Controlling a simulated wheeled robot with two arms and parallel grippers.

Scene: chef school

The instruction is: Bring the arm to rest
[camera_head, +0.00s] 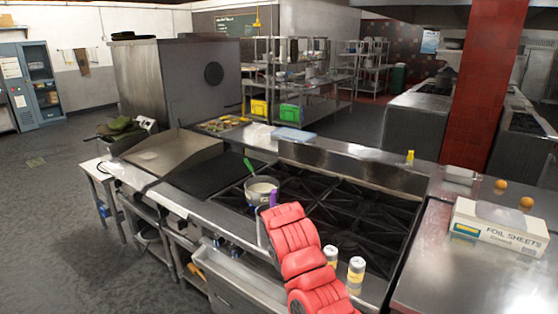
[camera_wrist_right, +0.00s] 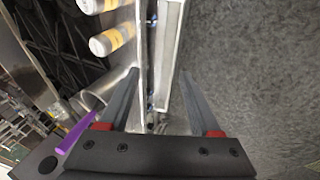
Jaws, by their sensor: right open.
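My right arm (camera_head: 300,255), with red covers, reaches up over the front edge of the stove in the head view. My right gripper (camera_wrist_right: 159,76) shows in the wrist view with its two fingers apart and nothing between them. It is over the stove's front edge, with the floor below to one side. In the head view the arm hides the gripper. My left gripper is not in view.
A pot (camera_head: 262,191) with pale contents and a green-handled utensil (camera_head: 249,165) stands on the stove (camera_head: 345,210). A purple handle (camera_wrist_right: 76,132) is close beside my right gripper. Two yellow-labelled shakers (camera_head: 356,270) stand near the front edge.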

